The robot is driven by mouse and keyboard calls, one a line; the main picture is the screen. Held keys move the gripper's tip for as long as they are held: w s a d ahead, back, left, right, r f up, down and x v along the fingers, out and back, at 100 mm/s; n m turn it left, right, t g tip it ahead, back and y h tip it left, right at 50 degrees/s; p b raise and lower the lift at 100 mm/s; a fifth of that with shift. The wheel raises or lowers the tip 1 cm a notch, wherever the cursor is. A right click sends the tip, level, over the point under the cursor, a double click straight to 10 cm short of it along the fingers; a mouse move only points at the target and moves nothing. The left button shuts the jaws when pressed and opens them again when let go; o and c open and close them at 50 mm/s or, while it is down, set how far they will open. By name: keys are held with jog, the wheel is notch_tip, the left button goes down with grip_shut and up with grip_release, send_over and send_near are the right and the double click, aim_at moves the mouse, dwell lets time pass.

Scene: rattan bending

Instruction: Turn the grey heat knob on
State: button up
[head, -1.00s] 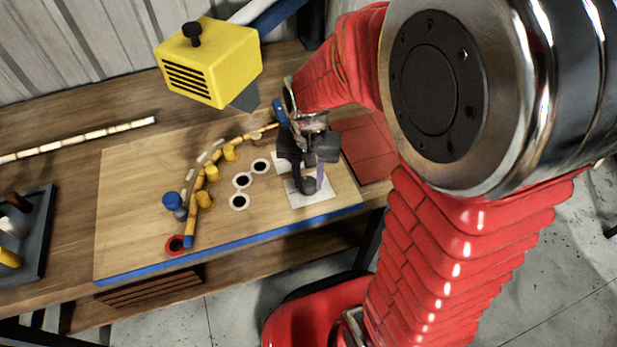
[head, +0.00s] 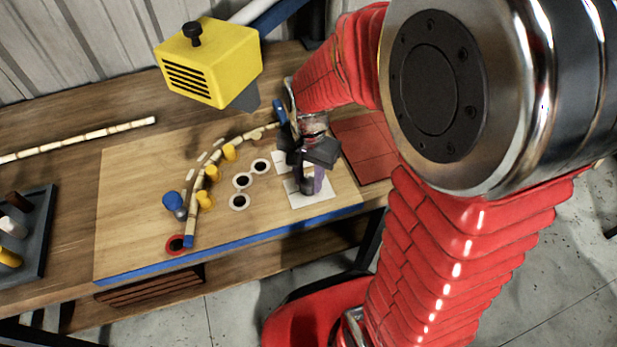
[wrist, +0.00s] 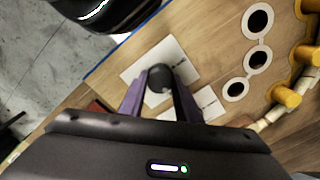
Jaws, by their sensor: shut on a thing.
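The dark grey, round-topped heat knob (wrist: 160,74) stands on a white plate (wrist: 180,60) in the wrist view. My gripper (wrist: 160,88) reaches over it from above, and its two purple-sided fingers are shut on the knob, one on each side. In the head view my gripper (head: 309,182) is low over the white plate (head: 322,202) near the board's front right corner. There the fingers hide most of the knob. I cannot read any mark showing the knob's setting.
A curved rattan pole (head: 193,212) lies along yellow pegs (head: 213,172) on the wooden board (head: 130,190). A yellow vented box (head: 210,62) hangs over the back. Black-centred white rings (head: 242,181) lie left of my gripper; a red panel (head: 362,148) lies right.

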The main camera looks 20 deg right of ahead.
aim_at(311, 188)
jog(key=o, duration=1.1)
jog(key=shift+c, duration=0.2)
notch_tip(311, 188, up, 14)
jog(key=shift+f, duration=0.15)
jog(key=s+r+n+t, duration=0.4)
jog(key=s+n+t, duration=0.1)
jog(key=s+n, duration=0.4)
jog(key=shift+s+r+t, duration=0.15)
jog(key=shift+s+t, duration=0.15)
jog(key=shift+s, duration=0.4)
dwell(0.3)
